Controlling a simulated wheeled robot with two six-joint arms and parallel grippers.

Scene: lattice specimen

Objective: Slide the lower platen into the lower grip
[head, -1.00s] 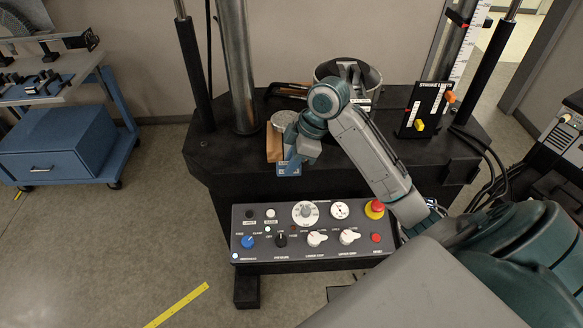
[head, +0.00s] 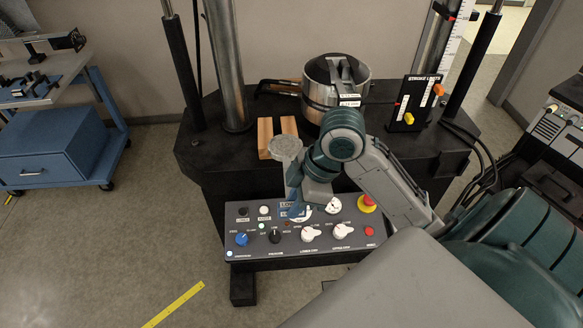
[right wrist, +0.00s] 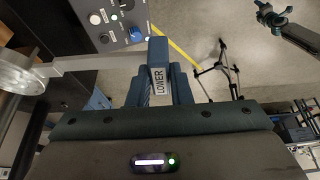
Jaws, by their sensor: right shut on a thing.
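The lower platen (head: 286,145) is a round grey metal disc with a pale shank reaching toward my right gripper (head: 305,200). My right gripper is shut on its end, which bears a LOWER label (right wrist: 159,81). In the right wrist view the disc (right wrist: 18,72) is at the left edge, joined by a bar to the fingers. The platen appears held up, in front of the wooden blocks. The lower grip (head: 318,98) is a steel cylinder with dark jaws in its top and white labels, standing on the machine base behind my arm.
Two wooden blocks (head: 265,138) lie on the black machine base (head: 215,150). The control panel (head: 262,250) is below the gripper. A steel column (head: 227,65) stands left and a stroke limits board (head: 409,105) right. Dark-handled tools (head: 275,84) lie behind the blocks.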

